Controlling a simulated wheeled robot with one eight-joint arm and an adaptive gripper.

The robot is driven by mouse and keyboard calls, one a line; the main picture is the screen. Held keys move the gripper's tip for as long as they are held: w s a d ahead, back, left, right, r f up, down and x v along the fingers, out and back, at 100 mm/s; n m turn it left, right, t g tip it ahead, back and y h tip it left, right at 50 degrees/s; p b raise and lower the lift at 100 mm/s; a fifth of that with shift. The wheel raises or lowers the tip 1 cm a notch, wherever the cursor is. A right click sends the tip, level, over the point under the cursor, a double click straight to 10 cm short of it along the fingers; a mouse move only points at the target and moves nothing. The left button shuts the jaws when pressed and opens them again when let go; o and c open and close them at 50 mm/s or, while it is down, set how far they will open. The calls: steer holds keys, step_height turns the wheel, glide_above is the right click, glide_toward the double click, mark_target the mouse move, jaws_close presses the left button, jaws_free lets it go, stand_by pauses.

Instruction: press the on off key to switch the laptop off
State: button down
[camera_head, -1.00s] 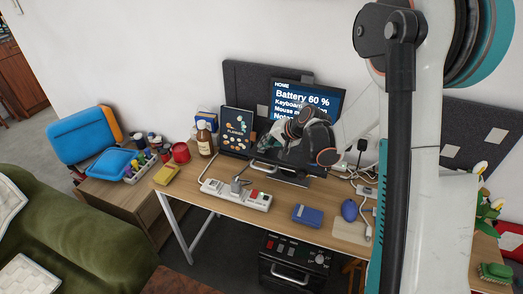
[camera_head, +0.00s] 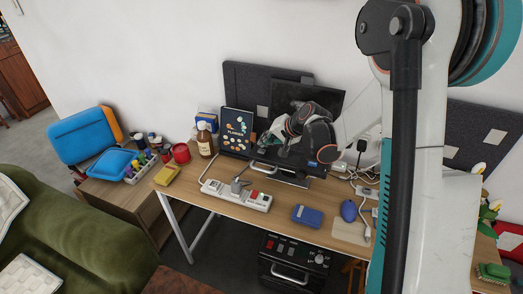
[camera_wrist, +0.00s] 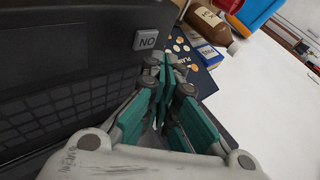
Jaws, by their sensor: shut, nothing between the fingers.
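The laptop's screen (camera_head: 325,100) is dark in the head view, standing upright at the back of the desk. My gripper and wrist hide much of the keyboard there. In the wrist view the dark laptop (camera_wrist: 60,95) fills the left side, with rows of keys. A raised grey key (camera_wrist: 147,39) on it reads "NO" from this angle. My gripper (camera_wrist: 164,62) is shut and empty, its teal-padded fingers together. Its tips appear just right of and below that key in the picture; I see no clear contact.
A dark book (camera_head: 238,128) and brown bottle (camera_head: 205,140) stand left of the laptop. A white power strip (camera_head: 236,195), blue box (camera_head: 307,215) and blue mouse (camera_head: 349,211) lie in front. Cables run at the right. Bare desk lies between the strip and the box.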

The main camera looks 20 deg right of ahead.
step_height(320, 180, up, 5)
steer(key=p, duration=0.3)
stand_by(0.9)
steer(key=s+a+r+n+h, duration=0.1)
steer(key=s+r+n, duration=0.1)
steer(key=s+r, duration=0.5)
steer(key=s+a+r+n+h, duration=0.1)
steer(key=s+a+r+n, duration=0.1)
steer(key=s+r, duration=0.5)
steer(key=s+d+f+n+h, duration=0.1)
steer(key=s+n+h, duration=0.1)
steer(key=s, duration=1.8)
steer(key=shift+d+f+n+g+h, duration=0.2)
steer(key=shift+n+g+h, duration=0.15)
steer(key=shift+n, duration=0.25)
